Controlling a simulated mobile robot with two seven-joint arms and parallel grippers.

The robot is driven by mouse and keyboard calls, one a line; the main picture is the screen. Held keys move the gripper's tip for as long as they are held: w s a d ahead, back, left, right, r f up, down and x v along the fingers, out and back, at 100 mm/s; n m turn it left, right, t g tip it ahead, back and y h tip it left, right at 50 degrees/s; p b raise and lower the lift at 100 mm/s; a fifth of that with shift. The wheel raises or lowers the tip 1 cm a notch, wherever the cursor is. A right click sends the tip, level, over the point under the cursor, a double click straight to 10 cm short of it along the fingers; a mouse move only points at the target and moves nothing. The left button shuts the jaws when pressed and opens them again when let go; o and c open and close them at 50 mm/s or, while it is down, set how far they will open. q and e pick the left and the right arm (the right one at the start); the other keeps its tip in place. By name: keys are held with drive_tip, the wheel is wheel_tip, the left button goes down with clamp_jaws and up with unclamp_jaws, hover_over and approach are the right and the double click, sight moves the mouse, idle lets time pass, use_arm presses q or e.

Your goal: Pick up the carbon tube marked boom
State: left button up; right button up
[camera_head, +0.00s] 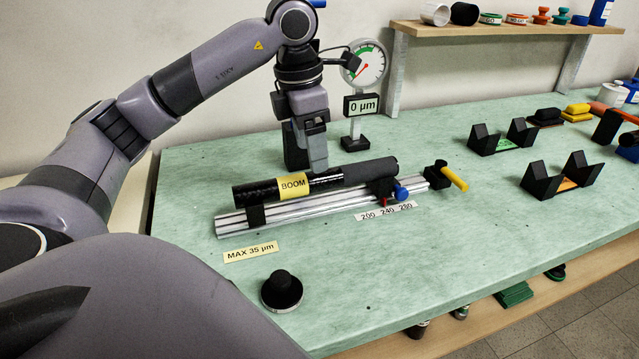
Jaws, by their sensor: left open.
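The black carbon tube with a yellow BOOM label (261,192) lies on supports over a silver slotted rail (330,204) on the green bench. Its right part is a duller dark grey. My left gripper (307,160) points down at the tube's middle, just right of the label. The jaws are open, and I cannot tell whether either finger touches the tube. My right gripper is not in view.
A dial gauge (364,62) with a 0 µm sign (361,104) stands close behind the gripper. A yellow-handled clamp (452,178) sits at the rail's right end. A black knob (281,290) stands in front. Black V-blocks (502,137) stand right. The bench centre-right is clear.

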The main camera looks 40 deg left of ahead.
sight(319, 181)
use_arm(q)
drive_tip(key=f, duration=0.3)
drive_tip(key=w+f, duration=0.1)
drive_tip(key=f, duration=0.1)
drive_tip(key=shift+d+f, duration=0.35)
drive_tip(key=shift+d, duration=0.05)
drive_tip(key=c, duration=1.2)
